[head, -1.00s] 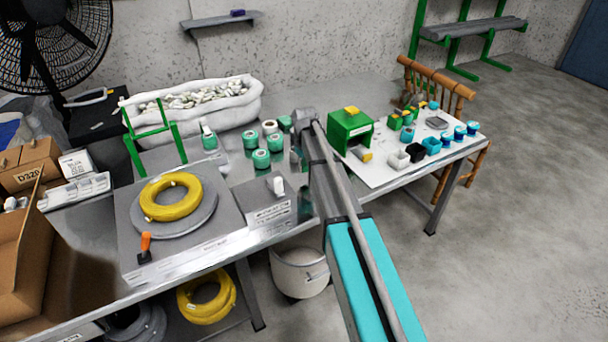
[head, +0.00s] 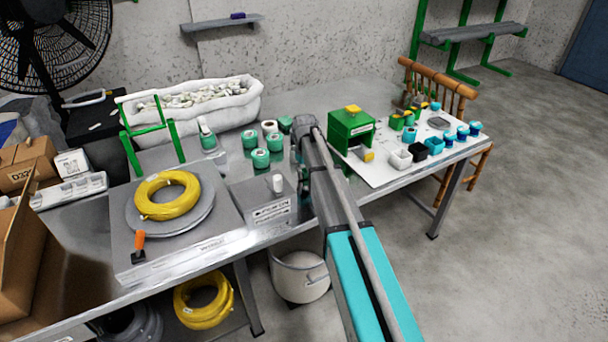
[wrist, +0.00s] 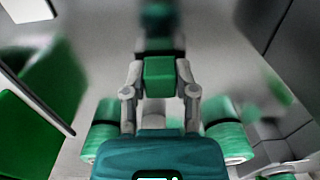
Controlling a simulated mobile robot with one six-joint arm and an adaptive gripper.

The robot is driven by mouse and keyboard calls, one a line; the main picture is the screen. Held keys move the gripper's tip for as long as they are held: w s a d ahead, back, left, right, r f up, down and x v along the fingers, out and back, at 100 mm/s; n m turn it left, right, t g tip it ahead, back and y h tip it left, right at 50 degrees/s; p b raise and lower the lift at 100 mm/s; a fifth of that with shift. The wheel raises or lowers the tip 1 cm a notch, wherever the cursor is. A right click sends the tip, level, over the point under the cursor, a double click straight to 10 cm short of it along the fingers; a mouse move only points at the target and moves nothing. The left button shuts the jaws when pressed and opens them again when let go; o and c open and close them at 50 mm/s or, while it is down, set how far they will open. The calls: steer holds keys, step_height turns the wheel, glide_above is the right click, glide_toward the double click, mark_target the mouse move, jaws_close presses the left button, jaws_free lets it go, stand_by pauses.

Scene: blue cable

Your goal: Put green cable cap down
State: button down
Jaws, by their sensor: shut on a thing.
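In the wrist view my gripper (wrist: 158,72) is shut on a small green block-like piece (wrist: 160,76), which I take as the green cable cap. It sits between the two fingertips. A blurred dark green thing (wrist: 155,20) lies just beyond it; I cannot tell whether they touch. In the head view my arm covers the gripper and the cap. The arm reaches over the metal table between the teal-green spools and the green box.
Several teal-green spools (head: 261,158) stand left of my arm. A green box with a yellow top (head: 350,128) stands right, by small cups on a white board (head: 381,180). A yellow cable coil (head: 167,195) and a white bin (head: 193,105) are left. Bare table shows behind.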

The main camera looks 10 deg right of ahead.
mark_target(305, 171)
steer(key=shift+f, duration=0.2)
steer(key=shift+c, duration=2)
jaws_free()
steer(key=shift+r, duration=0.2)
step_height(305, 171, up, 12)
steer(key=p, duration=1.2)
steer(key=s+m, duration=0.3)
steer(key=s, duration=2.6)
steer(key=shift+a+m, duration=0.25)
steer(key=shift+m, duration=0.05)
